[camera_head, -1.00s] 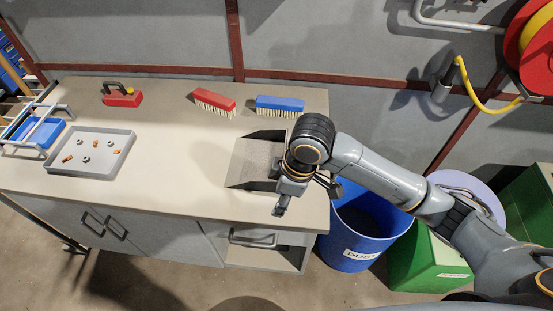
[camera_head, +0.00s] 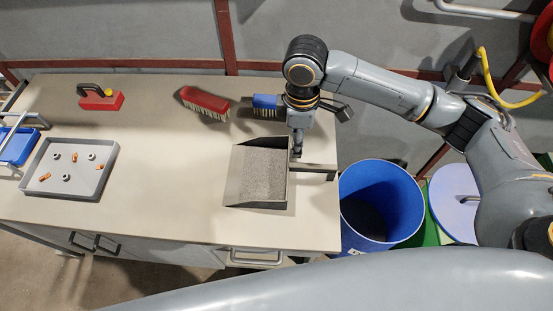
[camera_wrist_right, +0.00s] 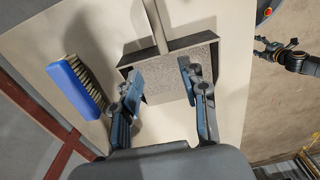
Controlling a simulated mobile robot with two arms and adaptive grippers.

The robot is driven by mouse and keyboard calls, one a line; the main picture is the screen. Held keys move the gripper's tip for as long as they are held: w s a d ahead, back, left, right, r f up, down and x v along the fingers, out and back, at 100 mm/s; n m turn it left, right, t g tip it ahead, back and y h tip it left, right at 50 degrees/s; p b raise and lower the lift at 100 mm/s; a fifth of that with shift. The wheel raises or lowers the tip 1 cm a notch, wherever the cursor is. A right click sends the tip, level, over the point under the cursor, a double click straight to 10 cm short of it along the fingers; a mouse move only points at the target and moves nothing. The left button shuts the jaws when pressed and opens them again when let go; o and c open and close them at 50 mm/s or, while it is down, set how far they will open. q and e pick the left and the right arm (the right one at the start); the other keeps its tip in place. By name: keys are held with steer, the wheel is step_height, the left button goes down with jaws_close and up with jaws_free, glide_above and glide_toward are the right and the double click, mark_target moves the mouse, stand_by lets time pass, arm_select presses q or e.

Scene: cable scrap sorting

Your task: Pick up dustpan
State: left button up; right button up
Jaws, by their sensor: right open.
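The dustpan (camera_head: 232,182) is a dark, shallow pan with speckled grey grit in it, lying on the bench near its right end. Its narrow handle (camera_head: 315,167) points right. In the right wrist view, the pan (camera_wrist_right: 150,47) lies beyond my fingers, and the handle (camera_wrist_right: 156,22) runs up the picture. My right gripper (camera_head: 297,150) is above the bench at the pan's right edge, by the handle's base. Its fingers (camera_wrist_right: 160,78) are spread with nothing held. My left gripper (camera_wrist_right: 263,48) shows only in the right wrist view, spread and empty over the floor.
A blue brush (camera_head: 266,101) lies close behind my right gripper, with a red brush (camera_head: 205,103) left of it. A red-based tool (camera_head: 101,101) and a grey tray (camera_head: 106,178) of small parts lie farther left. A blue bin (camera_head: 376,232) stands beyond the bench's right end. Mid-bench is clear.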

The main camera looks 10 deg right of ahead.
mark_target(295, 165)
steer(key=f, duration=0.7)
steer(key=shift+s+p, duration=0.3)
steer(key=shift+s, duration=0.1)
steer(key=shift+w+f, duration=0.1)
steer(key=shift+f, duration=0.15)
step_height(295, 165, down, 4)
steer(key=shift+f+p, duration=0.1)
steer(key=shift+p, duration=0.55)
steer(key=shift+f, duration=0.5)
arm_select(q)
steer(key=s+r, duration=0.2)
steer(key=s, duration=0.1)
steer(key=shift+s+a, duration=0.1)
arm_select(e)
jaws_close()
